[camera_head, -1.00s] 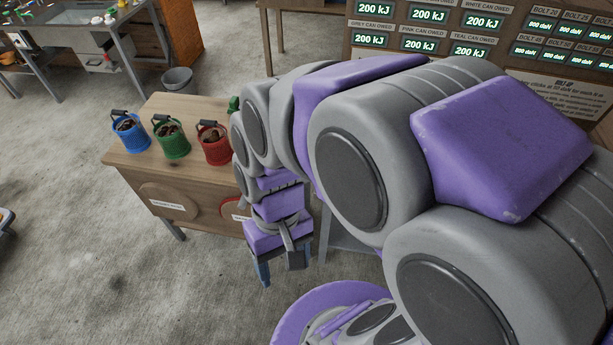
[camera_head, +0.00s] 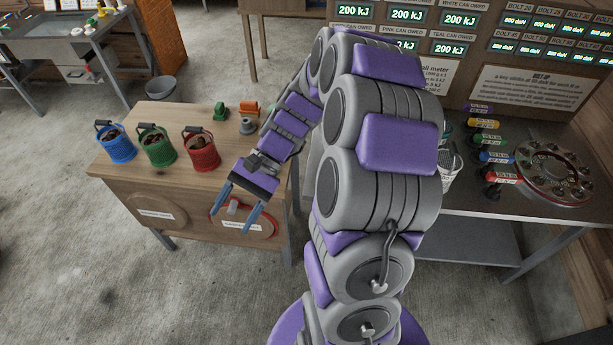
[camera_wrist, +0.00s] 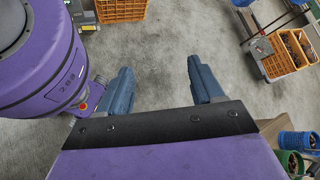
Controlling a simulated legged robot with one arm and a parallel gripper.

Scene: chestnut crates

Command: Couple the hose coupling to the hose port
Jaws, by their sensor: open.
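I cannot make out a hose coupling or a hose port for certain in either view. My gripper (camera_head: 231,219) is open and empty, with its blue fingers spread in front of the wooden table's (camera_head: 178,193) front panel in the head view. Behind the fingers, a red-rimmed round plate (camera_head: 268,232) with a grey piece in its middle shows on that panel, partly hidden. In the wrist view the gripper (camera_wrist: 160,65) has only bare concrete floor between its fingertips.
Blue (camera_head: 116,148), green (camera_head: 157,150) and red (camera_head: 202,152) buckets stand on the wooden table. Small green (camera_head: 220,111) and orange (camera_head: 249,108) pieces lie behind. A metal bench (camera_head: 480,205) with coloured handles stands right. Orange crates (camera_wrist: 121,9) stand on the floor.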

